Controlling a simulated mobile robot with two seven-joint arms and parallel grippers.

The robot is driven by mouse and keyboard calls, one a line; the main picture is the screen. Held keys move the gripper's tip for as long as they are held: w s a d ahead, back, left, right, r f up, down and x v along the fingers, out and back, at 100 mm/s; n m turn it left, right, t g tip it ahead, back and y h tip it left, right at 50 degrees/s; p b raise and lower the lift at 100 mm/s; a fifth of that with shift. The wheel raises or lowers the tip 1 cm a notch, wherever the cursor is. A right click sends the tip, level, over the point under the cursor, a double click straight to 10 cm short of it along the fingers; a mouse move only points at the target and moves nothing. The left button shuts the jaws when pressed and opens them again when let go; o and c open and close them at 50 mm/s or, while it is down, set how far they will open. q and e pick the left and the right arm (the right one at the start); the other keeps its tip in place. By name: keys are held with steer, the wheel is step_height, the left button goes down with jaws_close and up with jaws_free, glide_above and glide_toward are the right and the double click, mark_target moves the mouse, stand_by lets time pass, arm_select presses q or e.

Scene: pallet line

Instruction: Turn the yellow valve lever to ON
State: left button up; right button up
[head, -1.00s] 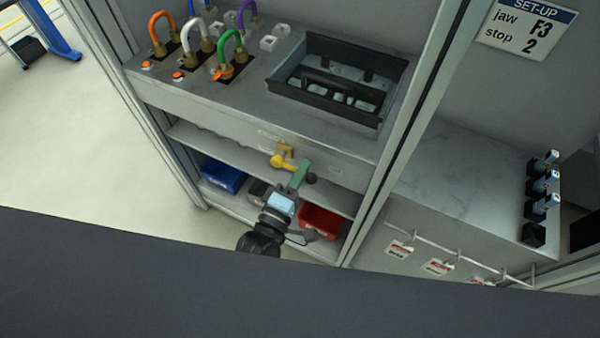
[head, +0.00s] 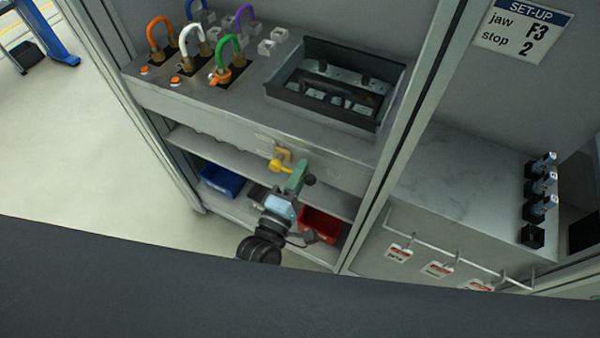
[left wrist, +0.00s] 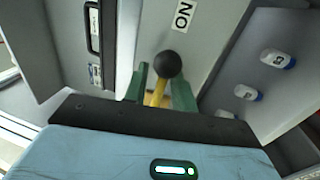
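The yellow valve lever (head: 276,166) is on the front panel of the left bench, below the black tray. The fingers are close together, one on each side, and look shut on the lever. My right gripper is in neither view.
Colored hose loops (head: 191,45) and a black tray (head: 335,85) are on the bench top. A blue bin (head: 222,180) and a red bin (head: 322,225) sit on the shelf below. A grey post (head: 400,140) stands to the right, and hanging tags (head: 438,269) lie beyond it.

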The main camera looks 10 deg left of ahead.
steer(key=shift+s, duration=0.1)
arm_select(q)
steer(key=b+v, duration=0.1)
steer(key=v, duration=0.6)
steer(key=shift+s, duration=0.35)
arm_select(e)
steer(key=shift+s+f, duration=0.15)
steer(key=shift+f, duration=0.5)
arm_select(q)
steer(key=shift+a+f, duration=0.1)
steer(key=shift+a, duration=0.05)
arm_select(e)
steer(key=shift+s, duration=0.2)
